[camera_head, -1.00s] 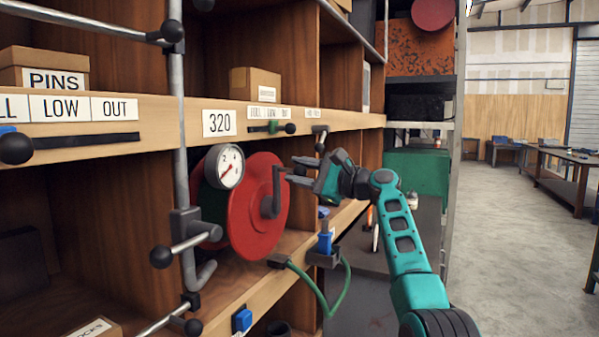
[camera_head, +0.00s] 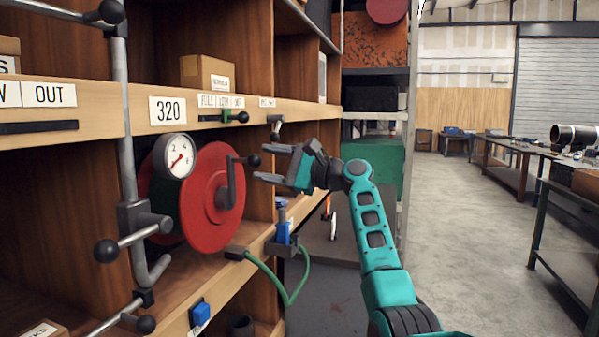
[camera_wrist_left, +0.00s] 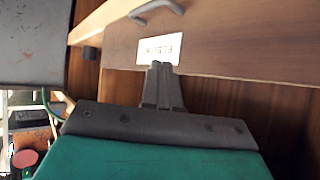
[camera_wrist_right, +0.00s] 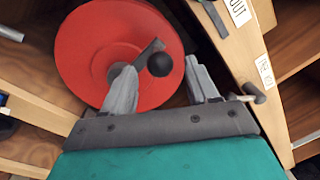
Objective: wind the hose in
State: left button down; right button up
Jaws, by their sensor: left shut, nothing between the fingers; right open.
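The red hose reel (camera_head: 207,217) sits in a shelf bay. Its grey crank (camera_head: 231,183) points up and ends in a black knob (camera_head: 254,161). My right gripper (camera_head: 262,164) is open, its fingertips just right of the knob. In the right wrist view the knob (camera_wrist_right: 160,65) appears between the two fingers; whether it is within their depth is unclear. The green hose (camera_head: 283,296) hangs in a loop from a dark block below the reel to a blue-topped fitting (camera_head: 284,232). My left gripper (camera_wrist_left: 160,72) is shut and empty near a white label, outside the head view.
A round pressure gauge (camera_head: 175,156) sits before the reel's upper left. A grey vertical pipe (camera_head: 124,125) with black-knobbed levers stands at left. A small green-and-black lever (camera_head: 227,117) is on the shelf edge above. The floor (camera_head: 455,240) at right is open.

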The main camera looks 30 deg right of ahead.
jog(key=b+v, duration=0.1)
jog(key=v, duration=0.8)
jog(key=w+a+f+n+g+h, duration=0.1)
jog(key=a+f+h, duration=0.1)
jog(key=f, duration=0.8)
jog(key=w+a+f+n+g+h, duration=0.1)
jog(key=a+f+h, duration=0.15)
jog(key=f, duration=0.85)
jog(key=s+a+f+n+g+h, duration=0.1)
jog(key=s+a+f+n+h, duration=0.15)
jog(key=f, duration=0.55)
jog(key=s+a+f+n+g+h, duration=0.1)
jog(key=s+f+n, duration=0.15)
jog(key=f, duration=0.55)
jog(key=s+a+f+n, duration=0.4)
jog(key=s+f, duration=0.1)
jog(key=s, duration=0.3)
jog(key=s+a+f+n, duration=0.4)
jog(key=s+a+f, duration=0.1)
jog(key=s, duration=0.4)
jog(key=s+a+f+n+g, duration=0.1)
jog(key=s+a+f+n, duration=0.4)
jog(key=s, duration=0.4)
